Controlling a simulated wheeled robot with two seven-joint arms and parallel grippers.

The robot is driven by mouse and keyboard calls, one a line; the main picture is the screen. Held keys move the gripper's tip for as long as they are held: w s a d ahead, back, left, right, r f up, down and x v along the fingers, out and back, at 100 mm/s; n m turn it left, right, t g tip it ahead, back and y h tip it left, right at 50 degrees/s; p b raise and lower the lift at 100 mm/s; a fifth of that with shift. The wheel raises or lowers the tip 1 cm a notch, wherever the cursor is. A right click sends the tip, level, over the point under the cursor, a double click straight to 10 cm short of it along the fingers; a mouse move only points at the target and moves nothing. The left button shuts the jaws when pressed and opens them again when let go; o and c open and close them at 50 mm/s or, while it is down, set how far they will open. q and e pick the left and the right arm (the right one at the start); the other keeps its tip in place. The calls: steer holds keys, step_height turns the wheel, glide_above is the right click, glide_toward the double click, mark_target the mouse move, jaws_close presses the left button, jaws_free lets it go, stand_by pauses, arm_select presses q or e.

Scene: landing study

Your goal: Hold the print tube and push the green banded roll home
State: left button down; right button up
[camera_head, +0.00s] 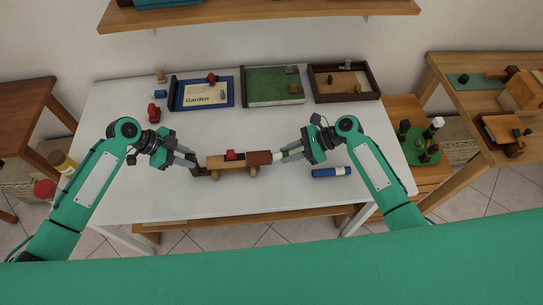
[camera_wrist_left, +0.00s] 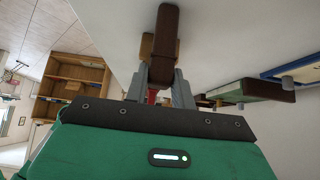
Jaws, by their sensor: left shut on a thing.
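The print tube (camera_head: 232,163) is a tan wooden body with dark brown ends and a small red part on top, lying level above the white table. My left gripper (camera_head: 194,165) is shut on its dark left end. In the left wrist view, a dark brown end (camera_wrist_left: 165,35) stands beyond the fingers of my left gripper (camera_wrist_left: 160,80), with tan wood beside it. A pale roll with a greenish band (camera_head: 279,157) sticks out of the tube's right end. My right gripper (camera_head: 286,153) is at the roll's outer end; whether its fingers grip it is too small to tell.
A blue roll with a white end (camera_head: 330,172) lies right of the tube. A blue-framed Garden board (camera_head: 205,93), a green board (camera_head: 273,87) and a dark tray (camera_head: 345,83) stand along the back. Small red pieces (camera_head: 153,113) lie back left. The table's front (camera_head: 240,205) is clear.

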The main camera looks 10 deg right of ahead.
steer(key=o, duration=0.4)
arm_select(q)
steer(key=c, duration=1.1)
jaws_free()
arm_select(e)
steer(key=v, duration=1.2)
arm_select(q)
steer(key=shift+r, duration=0.1)
